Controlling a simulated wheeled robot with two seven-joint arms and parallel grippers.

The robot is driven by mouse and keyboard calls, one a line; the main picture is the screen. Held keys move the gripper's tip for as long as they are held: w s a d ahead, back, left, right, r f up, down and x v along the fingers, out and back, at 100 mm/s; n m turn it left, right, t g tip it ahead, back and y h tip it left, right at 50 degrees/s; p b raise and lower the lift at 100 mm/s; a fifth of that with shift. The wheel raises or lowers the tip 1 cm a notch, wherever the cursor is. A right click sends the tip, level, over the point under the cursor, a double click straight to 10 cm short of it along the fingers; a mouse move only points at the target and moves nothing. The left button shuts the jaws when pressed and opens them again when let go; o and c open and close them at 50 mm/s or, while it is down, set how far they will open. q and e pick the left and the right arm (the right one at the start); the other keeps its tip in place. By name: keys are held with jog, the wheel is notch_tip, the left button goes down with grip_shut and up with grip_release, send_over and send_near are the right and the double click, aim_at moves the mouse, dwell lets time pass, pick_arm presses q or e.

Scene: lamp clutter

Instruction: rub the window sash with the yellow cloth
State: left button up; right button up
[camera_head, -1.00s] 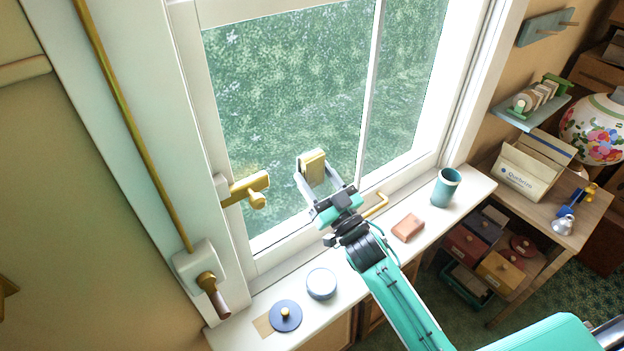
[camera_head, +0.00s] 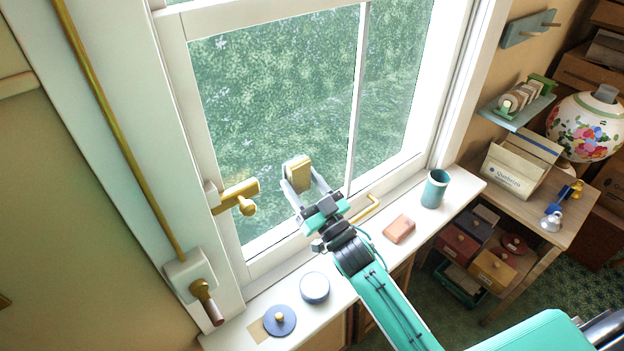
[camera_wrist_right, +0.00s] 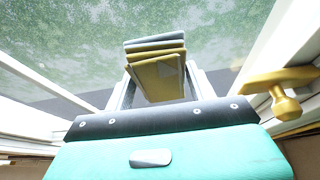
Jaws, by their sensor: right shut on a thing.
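The window sash (camera_head: 262,268) is a white frame around glass, with a brass handle at its lower left. My right gripper (camera_head: 298,177) is in front of the lower part of the pane, left of the white middle bar. It is shut on the yellow cloth (camera_head: 297,171), a folded pad whose edges show between the fingers. In the right wrist view the yellow cloth (camera_wrist_right: 158,75) sits between the two fingers with the glass behind it, and a grey layer lies along its far side. I cannot tell whether the cloth touches the glass. My left gripper is not in view.
The brass handle (camera_head: 236,197) juts out left of the gripper. The sill holds a blue disc (camera_head: 280,320), a round tin (camera_head: 315,288), a reddish block (camera_head: 399,229) and a teal cup (camera_head: 435,189). A cluttered desk with a floral lamp (camera_head: 585,128) stands at right.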

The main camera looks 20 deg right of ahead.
jog(key=shift+s+a, duration=0.1)
jog(key=shift+a, duration=0.15)
jog(key=shift+s, duration=0.1)
jog(key=shift+s+d+p, duration=0.15)
jog(key=shift+s+p, duration=0.2)
jog(key=shift+s, duration=0.3)
jog(key=s, duration=0.1)
jog(key=s+d, duration=0.1)
jog(key=shift+s+d, duration=0.1)
jog(key=shift+s, duration=0.25)
jog(key=shift+s+d+p, duration=0.2)
jog(key=shift+s+p, duration=0.15)
jog(key=shift+s, duration=0.2)
jog(key=shift+s, duration=0.1)
jog(key=s, duration=0.1)
jog(key=s+d, duration=0.1)
jog(key=shift+s, duration=0.35)
jog(key=shift+f, duration=0.1)
